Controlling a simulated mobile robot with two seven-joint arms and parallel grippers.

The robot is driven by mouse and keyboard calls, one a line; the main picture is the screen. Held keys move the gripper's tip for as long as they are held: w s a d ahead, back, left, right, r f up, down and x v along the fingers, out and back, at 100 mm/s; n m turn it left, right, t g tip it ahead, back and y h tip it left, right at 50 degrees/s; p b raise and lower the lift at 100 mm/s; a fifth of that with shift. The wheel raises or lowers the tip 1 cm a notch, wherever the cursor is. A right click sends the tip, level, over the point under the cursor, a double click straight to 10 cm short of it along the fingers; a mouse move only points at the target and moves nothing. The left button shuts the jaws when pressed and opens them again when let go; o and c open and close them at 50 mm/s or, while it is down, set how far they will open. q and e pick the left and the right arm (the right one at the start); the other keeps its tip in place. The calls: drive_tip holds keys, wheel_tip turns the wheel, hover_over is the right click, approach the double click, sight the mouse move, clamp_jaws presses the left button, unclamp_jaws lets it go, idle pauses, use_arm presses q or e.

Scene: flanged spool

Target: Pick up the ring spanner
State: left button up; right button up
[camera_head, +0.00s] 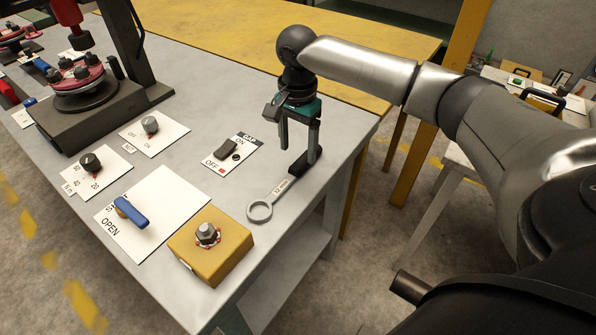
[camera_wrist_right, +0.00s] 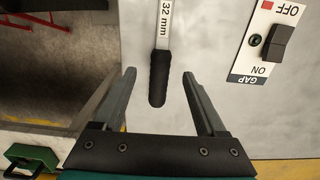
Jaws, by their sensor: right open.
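The ring spanner (camera_head: 283,188) lies on the grey table near its right edge, with its ring end toward the front and its black grip toward the back. Its shaft is marked 32 mm. My right gripper (camera_head: 299,147) is open and points down over the black grip. In the right wrist view the black grip (camera_wrist_right: 159,80) shows between the two spread fingers (camera_wrist_right: 158,74). Whether the fingers are low enough to flank the grip is hard to tell. The spanner's ring is outside the wrist view. My left gripper is not in view.
A yellow block with a hex nut (camera_head: 208,245) stands left of the spanner's ring. A GAP switch plate (camera_head: 232,153) lies left of the gripper. A blue-handled valve plate (camera_head: 140,212), dial plates and a dark press with a red flanged part (camera_head: 78,85) are farther left.

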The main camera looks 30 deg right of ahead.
sight(298, 163)
wheel_tip(298, 163, down, 5)
drive_tip(key=shift+w+d+b, duration=0.1)
drive_tip(key=shift+d+b, duration=0.05)
drive_tip(key=shift+b, duration=0.85)
drive_tip(key=shift+f, duration=0.3)
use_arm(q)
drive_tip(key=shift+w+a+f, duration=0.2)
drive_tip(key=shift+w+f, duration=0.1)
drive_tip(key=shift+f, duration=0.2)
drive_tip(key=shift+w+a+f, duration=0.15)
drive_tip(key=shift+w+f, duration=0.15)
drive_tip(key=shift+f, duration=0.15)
use_arm(e)
clamp_jaws()
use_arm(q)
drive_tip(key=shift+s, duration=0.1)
use_arm(e)
drive_tip(key=shift+r, duration=0.1)
